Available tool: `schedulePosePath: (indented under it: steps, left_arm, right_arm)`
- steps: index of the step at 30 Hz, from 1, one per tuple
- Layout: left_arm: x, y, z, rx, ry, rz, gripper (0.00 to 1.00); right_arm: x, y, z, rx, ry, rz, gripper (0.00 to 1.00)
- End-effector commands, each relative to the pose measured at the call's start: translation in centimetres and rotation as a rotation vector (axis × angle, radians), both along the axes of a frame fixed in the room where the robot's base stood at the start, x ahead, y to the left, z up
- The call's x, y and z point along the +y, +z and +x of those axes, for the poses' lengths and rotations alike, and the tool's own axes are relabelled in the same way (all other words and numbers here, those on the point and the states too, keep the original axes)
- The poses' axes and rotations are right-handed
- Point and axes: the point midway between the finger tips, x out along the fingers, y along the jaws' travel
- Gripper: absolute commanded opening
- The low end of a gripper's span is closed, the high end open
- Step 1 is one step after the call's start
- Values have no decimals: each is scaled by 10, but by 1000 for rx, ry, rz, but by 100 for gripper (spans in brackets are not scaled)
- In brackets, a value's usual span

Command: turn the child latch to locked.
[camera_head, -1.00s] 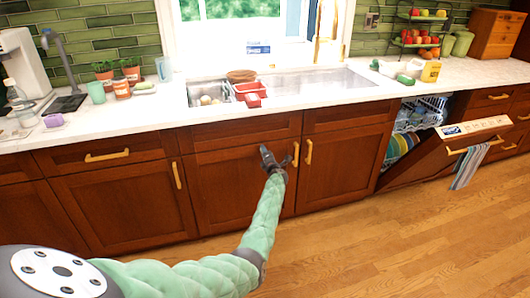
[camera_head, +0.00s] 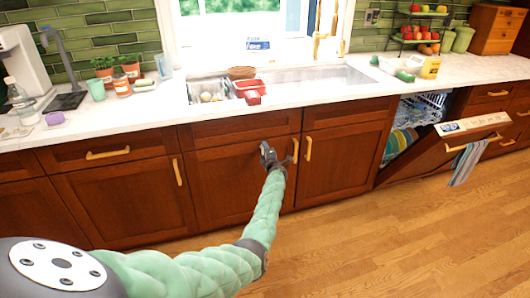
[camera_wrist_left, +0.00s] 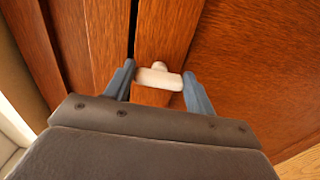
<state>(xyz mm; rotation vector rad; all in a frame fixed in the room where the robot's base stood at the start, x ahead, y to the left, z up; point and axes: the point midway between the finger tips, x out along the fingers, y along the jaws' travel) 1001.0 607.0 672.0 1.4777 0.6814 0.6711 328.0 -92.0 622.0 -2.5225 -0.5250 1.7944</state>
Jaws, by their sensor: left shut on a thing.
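The child latch (camera_wrist_left: 158,77) is a small white piece on the wooden cabinet front in the left wrist view. It has a crosswise bar and a short stub above it. My left gripper (camera_wrist_left: 157,80) is shut on the bar, with one finger at each end. In the head view my left gripper (camera_head: 268,155) is at the cabinet doors under the sink, and it hides the latch there. My right gripper is not in view.
A dark gap between cabinet panels runs beside the latch. Gold door handles (camera_head: 308,148) are just right of my gripper. The dishwasher door (camera_head: 440,155) hangs partly open at the right, with a striped towel (camera_head: 468,162) on it. The wooden floor (camera_head: 400,240) is clear.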

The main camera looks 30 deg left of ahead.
Motion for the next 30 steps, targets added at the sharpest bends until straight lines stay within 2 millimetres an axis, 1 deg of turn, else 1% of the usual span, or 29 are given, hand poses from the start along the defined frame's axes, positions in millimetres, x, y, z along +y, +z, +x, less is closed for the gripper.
schedulePosePath:
  steps: [1, 2, 3, 5, 13, 17, 26, 30]
  left_arm:
    - [-1, -1, 0, 1, -2, 0, 32]
    - [-1, -1, 0, 1, -2, 0, 58]
    - [-1, -1, 0, 1, -2, 0, 66]
    - [-1, -1, 0, 1, -2, 0, 76]
    - [-1, 0, 0, 0, -1, 0, 76]
    - [-6, 0, -3, -1, -1, -2, 76]
    - [-37, -1, -29, -1, -1, -3, 76]
    - [-50, -2, -40, 1, -2, -2, 76]
  right_arm:
    - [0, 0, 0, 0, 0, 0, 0]
    - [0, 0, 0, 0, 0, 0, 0]
    - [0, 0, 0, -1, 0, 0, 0]
    - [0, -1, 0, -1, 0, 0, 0]
    - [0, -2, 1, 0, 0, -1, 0]
    - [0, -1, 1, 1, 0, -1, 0]
    - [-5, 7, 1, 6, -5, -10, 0]
    - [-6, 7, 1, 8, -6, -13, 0]
